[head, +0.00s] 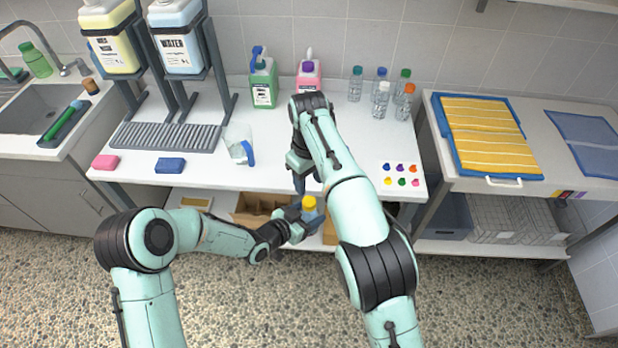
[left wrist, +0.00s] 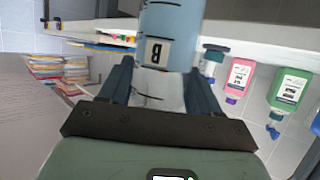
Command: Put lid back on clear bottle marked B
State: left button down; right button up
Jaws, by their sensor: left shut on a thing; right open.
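My left gripper (head: 300,222) is shut on a bottle (head: 311,214) in front of the bench edge. In the left wrist view the bottle (left wrist: 168,38) looks pale blue, with measuring marks and a label reading B, between the fingers. In the head view a yellow lid (head: 309,202) shows at the bottle's top; whether it is fully seated cannot be told. My right gripper (head: 300,187) points down just above and behind the bottle, open and partly hidden by its own arm. Several coloured round pieces (head: 401,182) lie on the bench at the right.
Several capped clear bottles (head: 381,100) stand at the bench's back. A green jug (head: 263,82), a pink jug (head: 308,77) and a clear pitcher (head: 239,143) stand on the bench (head: 290,135). A cardboard box (head: 255,205) lies below, behind my left gripper.

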aim_at(309, 201)
jog(key=shift+f, duration=4.05)
jog(key=c, duration=0.9)
